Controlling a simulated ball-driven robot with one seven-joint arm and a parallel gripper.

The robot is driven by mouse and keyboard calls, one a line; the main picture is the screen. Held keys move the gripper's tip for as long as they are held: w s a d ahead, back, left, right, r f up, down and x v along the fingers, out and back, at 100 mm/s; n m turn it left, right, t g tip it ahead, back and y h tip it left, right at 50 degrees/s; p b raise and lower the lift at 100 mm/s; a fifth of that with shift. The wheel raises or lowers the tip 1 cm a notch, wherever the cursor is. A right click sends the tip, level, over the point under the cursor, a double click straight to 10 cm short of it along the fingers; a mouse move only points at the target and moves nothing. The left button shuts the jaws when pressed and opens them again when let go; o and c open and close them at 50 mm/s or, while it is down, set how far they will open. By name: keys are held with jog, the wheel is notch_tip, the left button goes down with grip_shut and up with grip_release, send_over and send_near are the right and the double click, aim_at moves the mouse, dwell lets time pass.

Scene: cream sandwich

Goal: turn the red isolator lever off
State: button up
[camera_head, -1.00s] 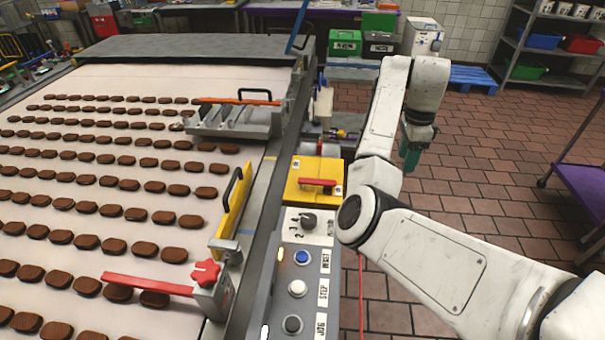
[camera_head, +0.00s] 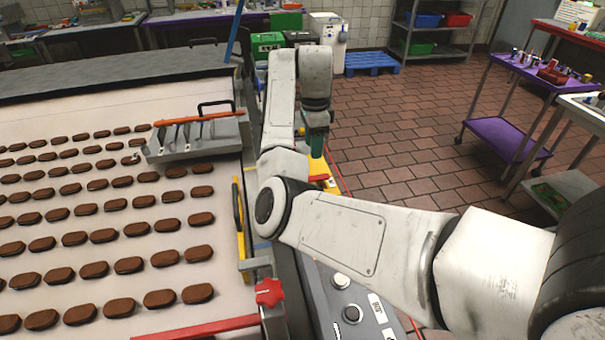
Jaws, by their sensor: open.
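The red isolator lever (camera_head: 319,178) sits on a yellow box (camera_head: 328,168) beside the conveyor. Only a small part of the lever and box shows, as my arm covers the rest. My gripper (camera_head: 317,149) hangs down above and a little behind the lever in the picture, with greenish fingers. It looks apart from the lever and holds nothing that I can see. The gap between its fingers is too small to make out.
A conveyor (camera_head: 60,230) with rows of brown biscuits fills the left. A grey control panel (camera_head: 325,290) with buttons lies beneath my arm. A red star knob (camera_head: 269,292) stands at the belt's edge. A purple cart (camera_head: 500,138) stands right; tiled floor between is clear.

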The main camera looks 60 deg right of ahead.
aim_at(313, 178)
notch_tip(313, 178, down, 10)
jog(key=shift+f+p, duration=0.15)
jog(key=shift+p, duration=0.35)
grip_shut()
dwell(0.3)
